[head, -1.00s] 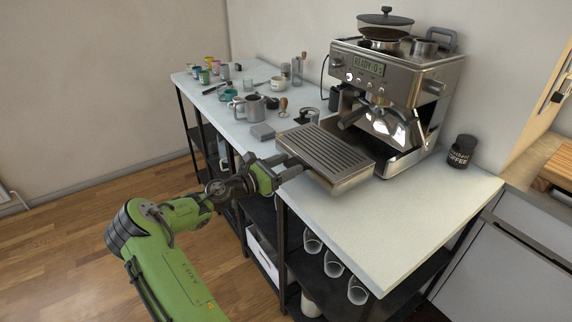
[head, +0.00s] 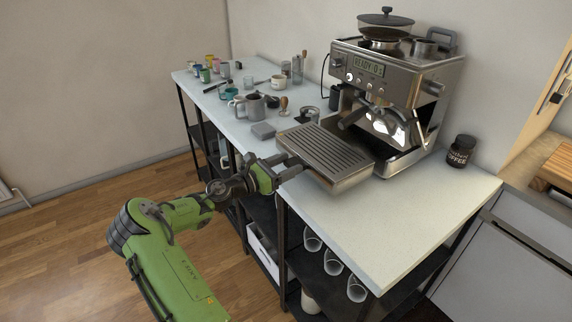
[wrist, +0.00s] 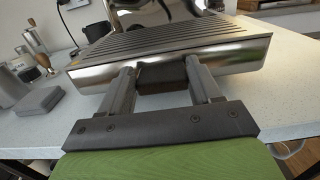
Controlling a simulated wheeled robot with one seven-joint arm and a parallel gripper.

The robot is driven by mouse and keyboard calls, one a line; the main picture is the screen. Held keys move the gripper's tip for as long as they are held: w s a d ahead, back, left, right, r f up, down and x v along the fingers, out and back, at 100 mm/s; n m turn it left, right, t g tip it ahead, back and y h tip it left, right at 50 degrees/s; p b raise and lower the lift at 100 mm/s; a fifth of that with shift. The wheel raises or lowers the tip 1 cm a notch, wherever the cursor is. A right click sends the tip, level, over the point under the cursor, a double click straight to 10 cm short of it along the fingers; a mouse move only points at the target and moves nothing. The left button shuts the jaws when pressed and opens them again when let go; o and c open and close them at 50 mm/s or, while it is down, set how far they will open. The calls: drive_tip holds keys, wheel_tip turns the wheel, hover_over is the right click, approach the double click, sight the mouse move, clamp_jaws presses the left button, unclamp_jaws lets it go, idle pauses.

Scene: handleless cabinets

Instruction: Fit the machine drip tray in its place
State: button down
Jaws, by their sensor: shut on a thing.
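The drip tray (head: 326,154) is a slatted silver metal tray. In the head view it is in front of the coffee machine (head: 392,98), its far end at the machine's open base. My gripper (head: 287,167) comes from the left and is shut on the tray's near edge. In the wrist view the gripper's two fingers (wrist: 163,88) hold a dark block on the front of the tray (wrist: 170,50). The tray looks roughly level over the counter. Whether it touches the counter or the machine's base, I cannot tell.
A grey block (head: 263,130), a metal pitcher (head: 254,106) and a tamper (head: 284,106) stand left of the tray on the counter (head: 380,225). A coffee jar (head: 462,150) stands right of the machine. The counter's front right is clear.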

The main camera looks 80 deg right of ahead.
sight(312, 156)
drive_tip(key=shift+f+p+x, duration=0.2)
drive_tip(key=shift+p+x, duration=0.05)
drive_tip(key=shift+x, duration=0.65)
drive_tip(key=shift+f+p+x, duration=0.2)
drive_tip(key=shift+f+x, duration=0.05)
drive_tip(key=shift+x, duration=0.65)
drive_tip(key=shift+p+x, duration=0.4)
drive_tip(key=shift+x, duration=2.35)
drive_tip(key=shift+s, duration=0.1)
drive_tip(key=shift+x, duration=2.7)
drive_tip(key=shift+f, duration=0.2)
